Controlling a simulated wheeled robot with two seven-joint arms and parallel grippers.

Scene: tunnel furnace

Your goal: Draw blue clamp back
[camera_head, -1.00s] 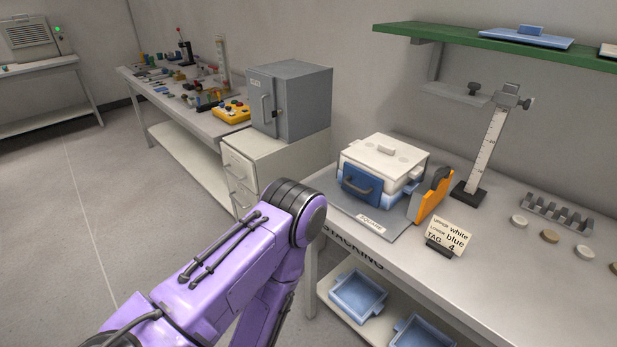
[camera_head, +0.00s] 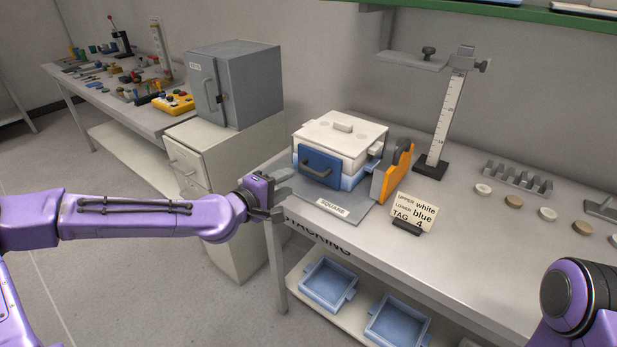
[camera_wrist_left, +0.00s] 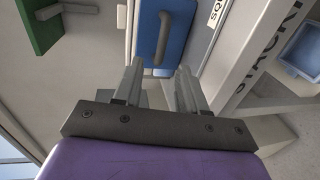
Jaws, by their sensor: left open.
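The blue clamp (camera_head: 320,167) is an upright blue plate with a dark handle, standing against the front of the stacked white-over-blue box (camera_head: 338,138) on the square base plate. An orange clamp (camera_head: 392,174) with a dark handle stands at the box's right side. My left gripper (camera_head: 281,193) is open and empty, just left of the blue clamp at the table's front-left edge. In the left wrist view the blue clamp (camera_wrist_left: 172,38) and its handle are ahead of the open fingers (camera_wrist_left: 158,86), apart from them. Of my right arm, only a purple link shows at lower right; its gripper is out of view.
A tag card (camera_head: 414,212) stands right of the orange clamp. A height gauge (camera_head: 446,120) and several small discs are farther right. A grey cabinet (camera_head: 235,85) stands on drawers at left. Blue trays (camera_head: 327,284) lie on the lower shelf.

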